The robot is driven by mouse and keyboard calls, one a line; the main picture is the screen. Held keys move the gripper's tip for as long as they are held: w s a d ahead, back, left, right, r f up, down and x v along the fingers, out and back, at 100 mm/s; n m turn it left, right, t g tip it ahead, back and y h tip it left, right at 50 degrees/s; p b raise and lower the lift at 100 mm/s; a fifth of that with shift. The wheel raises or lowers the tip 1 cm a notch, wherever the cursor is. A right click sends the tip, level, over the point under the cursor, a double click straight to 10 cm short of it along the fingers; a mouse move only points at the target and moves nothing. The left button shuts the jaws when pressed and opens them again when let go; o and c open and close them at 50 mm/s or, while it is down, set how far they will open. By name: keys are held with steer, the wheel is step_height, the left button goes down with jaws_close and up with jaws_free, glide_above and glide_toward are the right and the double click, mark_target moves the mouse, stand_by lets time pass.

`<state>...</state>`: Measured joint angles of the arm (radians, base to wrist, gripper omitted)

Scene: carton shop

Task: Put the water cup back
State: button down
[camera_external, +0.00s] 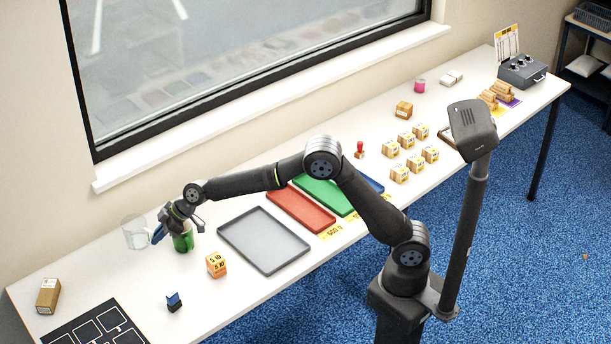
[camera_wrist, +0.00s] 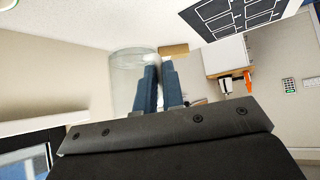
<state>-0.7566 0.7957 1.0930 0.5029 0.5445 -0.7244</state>
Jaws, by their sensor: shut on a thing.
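The water cup (camera_external: 133,233) is a clear, see-through cup at the left of the table in the external view, roughly upright. It also shows in the wrist view (camera_wrist: 126,78), beside my blue fingers. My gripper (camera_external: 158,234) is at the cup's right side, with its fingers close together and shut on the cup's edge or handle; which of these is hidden. In the wrist view the gripper (camera_wrist: 161,86) has only a narrow gap between its fingers. I cannot tell whether the cup's bottom touches the table.
A green cup (camera_external: 184,241) stands close to my gripper's right. A grey tray (camera_external: 264,266), an orange box (camera_external: 216,265) and a dark blue stamp-like item (camera_external: 174,302) lie nearer the front. A brown carton (camera_external: 48,295) and a black marked mat (camera_external: 68,325) are at front left. Table between carton and cup is clear.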

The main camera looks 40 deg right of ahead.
steer(key=shift+s+a+f, duration=0.75)
steer(key=shift+a+f, duration=1.05)
steer(key=shift+f, duration=0.4)
steer(key=shift+s+a+f, duration=0.7)
steer(key=shift+a+f, duration=1.05)
steer(key=shift+f, duration=0.45)
steer(key=shift+s+a+f, duration=0.75)
steer(key=shift+a+f, duration=1.05)
steer(key=shift+f, duration=0.4)
steer(key=shift+f, duration=0.1)
steer(key=c, duration=1.6)
jaws_free()
steer(key=shift+f, duration=0.1)
steer(key=shift+o, duration=0.3)
steer(key=shift+d+r, duration=0.1)
steer(key=shift+r, duration=0.2)
steer(key=v, duration=1.1)
steer(key=shift+s+d+r, duration=0.2)
steer(key=shift+r, duration=0.05)
